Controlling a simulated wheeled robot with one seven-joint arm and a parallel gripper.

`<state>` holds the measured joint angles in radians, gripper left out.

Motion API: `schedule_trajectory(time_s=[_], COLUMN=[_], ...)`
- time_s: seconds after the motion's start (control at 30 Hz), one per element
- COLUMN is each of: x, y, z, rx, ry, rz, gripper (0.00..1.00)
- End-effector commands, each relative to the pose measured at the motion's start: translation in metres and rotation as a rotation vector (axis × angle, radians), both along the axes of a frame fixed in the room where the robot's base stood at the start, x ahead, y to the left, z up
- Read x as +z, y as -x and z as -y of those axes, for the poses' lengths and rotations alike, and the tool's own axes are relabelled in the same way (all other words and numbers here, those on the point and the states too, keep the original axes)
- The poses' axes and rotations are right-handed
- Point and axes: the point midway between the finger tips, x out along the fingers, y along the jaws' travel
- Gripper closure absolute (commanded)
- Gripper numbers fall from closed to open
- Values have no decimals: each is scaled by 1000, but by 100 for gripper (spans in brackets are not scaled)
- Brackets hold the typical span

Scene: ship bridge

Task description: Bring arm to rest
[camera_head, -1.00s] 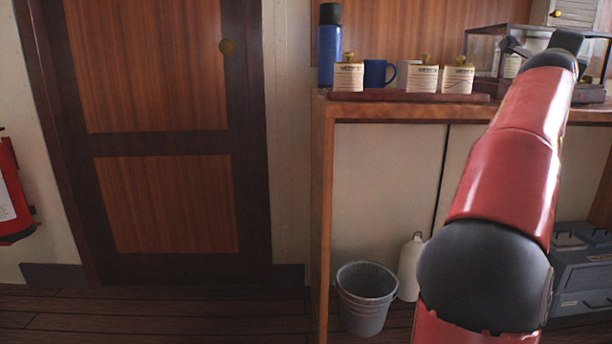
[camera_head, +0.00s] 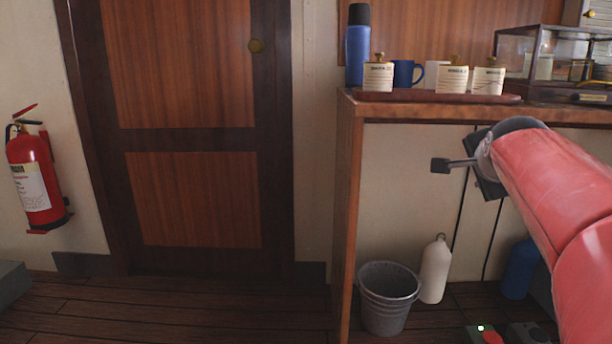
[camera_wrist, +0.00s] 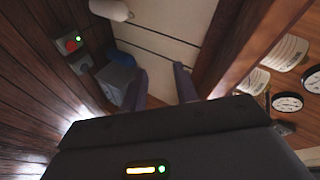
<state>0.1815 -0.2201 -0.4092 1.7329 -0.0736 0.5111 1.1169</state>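My red arm comes in from the right edge in the head view. My gripper (camera_head: 440,166) is seen side-on in front of the space under the wooden counter, below its top edge. In the wrist view my gripper (camera_wrist: 163,86) shows two dark fingers standing apart. The gap between them is empty, so it is open and holds nothing. It appears apart from the counter (camera_head: 349,200).
A bucket (camera_head: 388,300) and a white bottle (camera_head: 435,270) stand below. Floor before the door (camera_head: 190,200) is clear.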

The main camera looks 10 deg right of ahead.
Motion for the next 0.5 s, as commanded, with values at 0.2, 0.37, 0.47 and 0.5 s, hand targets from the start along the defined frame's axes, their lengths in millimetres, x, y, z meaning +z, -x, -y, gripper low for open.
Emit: schedule_trajectory(time_s=[0.2,0.37,0.47,0.5], x=[-87,-143,-173,-184], y=[36,80,108,119], z=[-145,-220,-252,-262], rx=[497,824,991,1050], ry=[182,354,450,486], rz=[-339,-529,-617,-649], gripper=[70,70,70,70])
